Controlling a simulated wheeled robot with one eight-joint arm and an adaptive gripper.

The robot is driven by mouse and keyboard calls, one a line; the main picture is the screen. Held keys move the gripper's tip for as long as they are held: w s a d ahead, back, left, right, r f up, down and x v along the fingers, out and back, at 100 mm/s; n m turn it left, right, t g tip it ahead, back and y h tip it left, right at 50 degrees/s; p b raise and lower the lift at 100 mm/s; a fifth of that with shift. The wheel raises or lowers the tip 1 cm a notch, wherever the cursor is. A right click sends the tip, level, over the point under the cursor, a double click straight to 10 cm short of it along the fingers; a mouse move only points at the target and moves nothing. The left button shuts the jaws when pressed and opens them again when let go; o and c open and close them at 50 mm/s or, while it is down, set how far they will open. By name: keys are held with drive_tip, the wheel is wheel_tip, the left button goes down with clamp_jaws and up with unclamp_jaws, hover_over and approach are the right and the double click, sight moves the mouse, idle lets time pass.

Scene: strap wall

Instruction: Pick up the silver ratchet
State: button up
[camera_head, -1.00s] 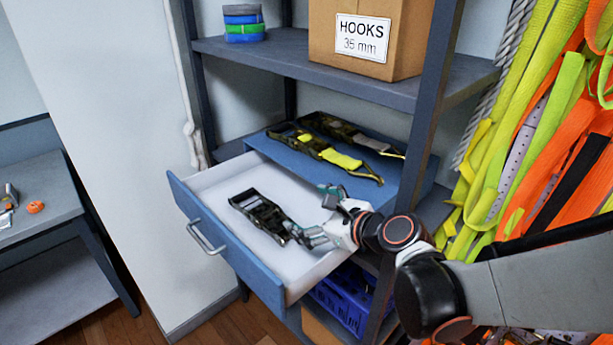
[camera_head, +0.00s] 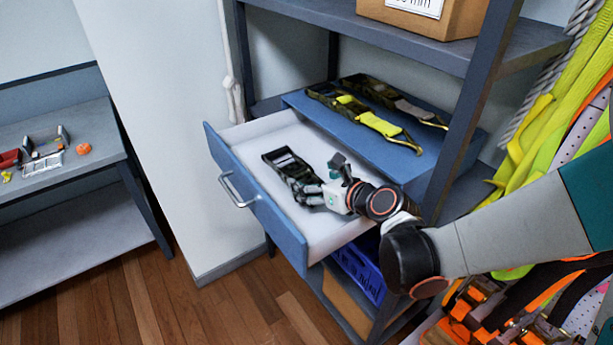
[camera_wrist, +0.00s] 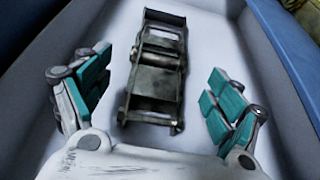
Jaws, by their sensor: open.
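A dark grey metal ratchet (camera_head: 286,163) lies in the open white-lined drawer (camera_head: 250,137). In the wrist view the ratchet (camera_wrist: 157,72) lies lengthwise, its near end between my finger pads. My gripper (camera_head: 308,188) is over the drawer at the ratchet's near end, which it partly hides in the head view. In the wrist view my gripper (camera_wrist: 155,95) is open, with teal pads apart on both sides and nothing gripped. A silver-looking metal piece (camera_head: 44,164) lies on the left table; I cannot tell if it is a ratchet.
Two dark ratchets, one with a yellow strap (camera_head: 385,127), lie on the blue surface behind the drawer. A shelf (camera_head: 450,45) is above. Orange and yellow straps (camera_head: 585,110) hang at right.

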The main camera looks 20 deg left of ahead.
sight(302, 173)
drive_tip(key=shift+b+x, duration=0.45)
drive_tip(key=shift+x, duration=2.35)
drive_tip(key=shift+r, duration=0.1)
drive_tip(key=c, duration=1.9)
drive_tip(key=shift+o, duration=0.2)
drive_tip(key=shift+r, duration=0.15)
